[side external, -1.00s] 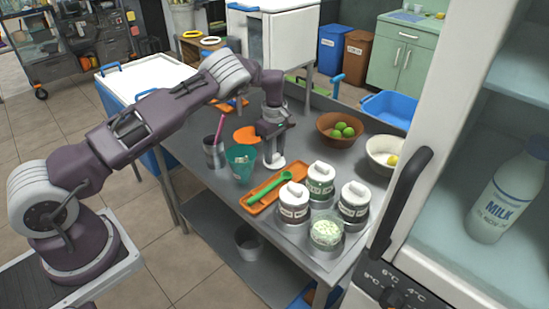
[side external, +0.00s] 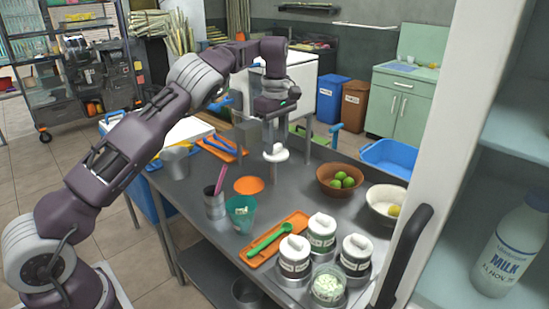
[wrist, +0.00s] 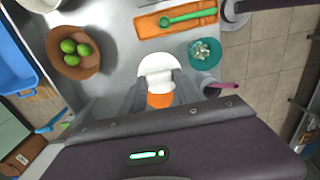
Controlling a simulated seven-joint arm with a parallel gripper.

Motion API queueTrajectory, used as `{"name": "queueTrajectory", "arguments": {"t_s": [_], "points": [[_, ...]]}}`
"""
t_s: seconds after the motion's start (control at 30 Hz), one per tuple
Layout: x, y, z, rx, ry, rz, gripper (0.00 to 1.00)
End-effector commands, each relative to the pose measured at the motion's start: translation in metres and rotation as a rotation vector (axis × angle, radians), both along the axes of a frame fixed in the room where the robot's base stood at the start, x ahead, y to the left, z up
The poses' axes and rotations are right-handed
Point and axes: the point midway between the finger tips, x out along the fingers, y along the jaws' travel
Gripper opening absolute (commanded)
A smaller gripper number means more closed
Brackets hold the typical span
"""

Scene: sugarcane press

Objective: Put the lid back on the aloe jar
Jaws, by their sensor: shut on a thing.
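A white lid (side external: 275,153) is held in my gripper (side external: 272,140), raised above the steel table behind the orange tray. In the wrist view the white lid (wrist: 155,65) shows between the fingers of my gripper (wrist: 154,82), which is shut on it. The lidless jar (side external: 327,287), filled with pale green-white pieces, stands at the table's front right. Beside it stand three white-lidded jars, at left (side external: 294,258), back (side external: 321,234) and right (side external: 355,256). My gripper is well behind and left of the lidless jar. The jar labels are too small to read.
A teal cup (side external: 241,214), metal cup (side external: 214,203) and orange bowl (side external: 249,185) stand left. A brown bowl of limes (side external: 339,192) and white bowl (side external: 384,212) stand right. The fridge door edge is near the jars.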

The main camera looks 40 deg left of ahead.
Motion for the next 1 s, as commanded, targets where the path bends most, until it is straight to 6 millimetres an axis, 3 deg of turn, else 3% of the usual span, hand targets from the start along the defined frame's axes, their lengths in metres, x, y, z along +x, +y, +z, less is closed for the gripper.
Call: {"name": "queueTrajectory", "arguments": {"t_s": [0.27,0.37,0.6,0.7,1.0], "points": [[-0.006,-0.069,0.002,-0.002,-0.004,-0.083,0.0],[-0.014,-0.103,0.003,-0.002,-0.007,-0.126,0.0],[-0.059,-0.207,0.003,-0.003,-0.007,-0.276,0.0],[-0.082,-0.239,0.001,-0.003,-0.004,-0.332,0.0],[-0.13,-0.29,-0.002,-0.004,0.003,-0.435,0.0]]}}
